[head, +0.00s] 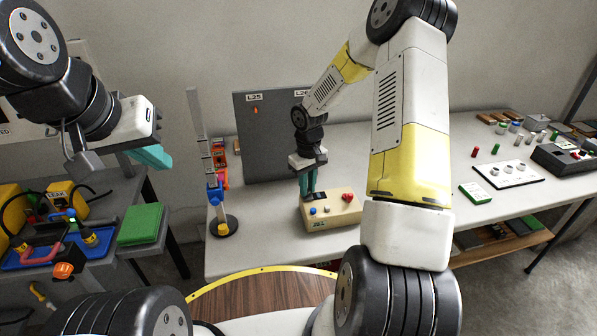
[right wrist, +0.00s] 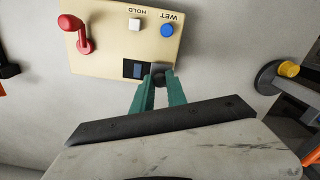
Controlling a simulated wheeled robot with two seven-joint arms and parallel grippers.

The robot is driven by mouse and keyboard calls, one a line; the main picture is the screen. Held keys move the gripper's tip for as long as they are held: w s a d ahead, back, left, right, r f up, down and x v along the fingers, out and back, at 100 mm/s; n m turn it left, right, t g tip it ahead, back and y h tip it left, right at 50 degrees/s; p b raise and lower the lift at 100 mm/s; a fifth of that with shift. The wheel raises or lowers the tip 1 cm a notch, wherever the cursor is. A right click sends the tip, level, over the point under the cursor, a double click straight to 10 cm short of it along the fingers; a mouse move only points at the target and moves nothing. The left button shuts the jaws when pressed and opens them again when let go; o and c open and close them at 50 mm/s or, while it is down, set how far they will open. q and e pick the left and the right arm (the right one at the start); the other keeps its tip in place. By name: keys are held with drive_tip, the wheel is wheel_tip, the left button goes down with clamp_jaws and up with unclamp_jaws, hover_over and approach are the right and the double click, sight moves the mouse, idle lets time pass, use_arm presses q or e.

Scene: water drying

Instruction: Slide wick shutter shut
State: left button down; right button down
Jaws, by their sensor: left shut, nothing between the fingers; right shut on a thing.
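A beige control box (head: 345,213) stands on the grey table in front of the dark panel. In the right wrist view the box (right wrist: 108,47) shows a small dark window (right wrist: 133,69) with a blue-grey patch, beside a dark knob (right wrist: 158,68). I take these to be the wick shutter and its handle. My right gripper (head: 308,196) reaches down to the box; its green fingers (right wrist: 158,85) are shut on the dark knob. Part of the knob is hidden between the fingertips. My left gripper (head: 152,157) is shut and empty, raised at the left, away from the box.
The box also carries a red lever (right wrist: 85,46), a white button (right wrist: 134,25) and a blue button (right wrist: 167,31). A tall stand (head: 223,227) with a round dark base is left of it. A green block (head: 140,224) and blue tray lie on the left bench.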

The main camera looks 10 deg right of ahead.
sight(320, 196)
idle(0.3)
drive_tip(key=shift+w+d, duration=0.1)
drive_tip(key=shift+d, duration=2)
drive_tip(key=c, duration=1.3)
unclamp_jaws()
drive_tip(key=shift+r, duration=3.9)
drive_tip(key=shift+r, duration=0.1)
